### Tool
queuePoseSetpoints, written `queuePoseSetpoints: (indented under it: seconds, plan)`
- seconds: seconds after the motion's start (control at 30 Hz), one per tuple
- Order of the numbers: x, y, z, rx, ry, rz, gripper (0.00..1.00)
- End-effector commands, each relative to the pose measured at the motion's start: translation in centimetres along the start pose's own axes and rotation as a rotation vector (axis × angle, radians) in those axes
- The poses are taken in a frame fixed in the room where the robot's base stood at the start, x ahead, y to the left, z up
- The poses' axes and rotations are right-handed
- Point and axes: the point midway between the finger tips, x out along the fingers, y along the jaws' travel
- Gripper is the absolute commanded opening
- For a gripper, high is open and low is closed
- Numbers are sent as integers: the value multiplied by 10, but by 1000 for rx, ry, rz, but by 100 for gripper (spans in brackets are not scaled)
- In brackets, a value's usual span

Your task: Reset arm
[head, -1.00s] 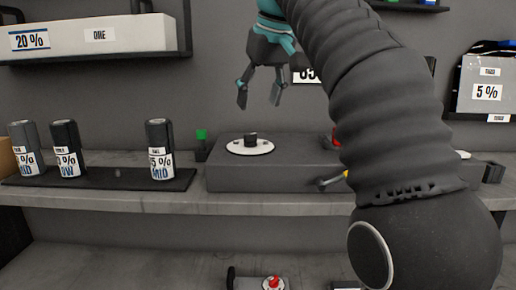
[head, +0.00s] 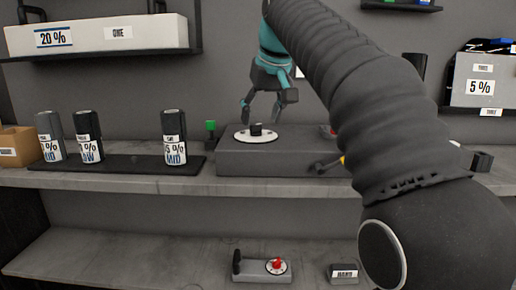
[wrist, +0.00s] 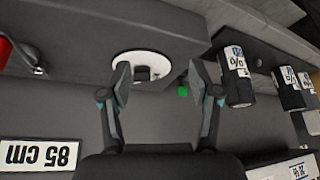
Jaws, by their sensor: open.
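My gripper (head: 261,110) is open and empty in the head view. It hangs with its fingers pointing down, just above and behind a white disc with a black knob (head: 256,135) on a grey box (head: 300,155). In the wrist view my gripper (wrist: 160,85) has its two fingers spread apart, with the white disc (wrist: 128,58) showing between and beyond them. My dark, ribbed arm covers the right part of the head view and hides part of the shelf behind it.
Several labelled canisters (head: 174,138) stand on a black tray (head: 125,166) at the left. A green-topped post (head: 210,130) stands beside the grey box. A lower shelf holds a red-knobbed device (head: 277,265) and a small "HARD" block (head: 343,273). A bin marked ONE (head: 160,32) hangs above.

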Motion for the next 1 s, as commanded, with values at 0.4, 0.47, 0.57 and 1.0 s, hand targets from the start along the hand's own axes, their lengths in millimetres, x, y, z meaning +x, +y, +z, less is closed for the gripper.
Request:
queuePoseSetpoints:
  seconds: [0.4, 0.47, 0.57, 1.0]
  plan:
    - [68, 19, 78, 99, -17, 40, 62]
    - [76, 22, 98, 116, -19, 49, 62]
    - [88, 28, 135, 143, -20, 64, 62]
    - [135, 36, 340, 261, -31, 132, 62]
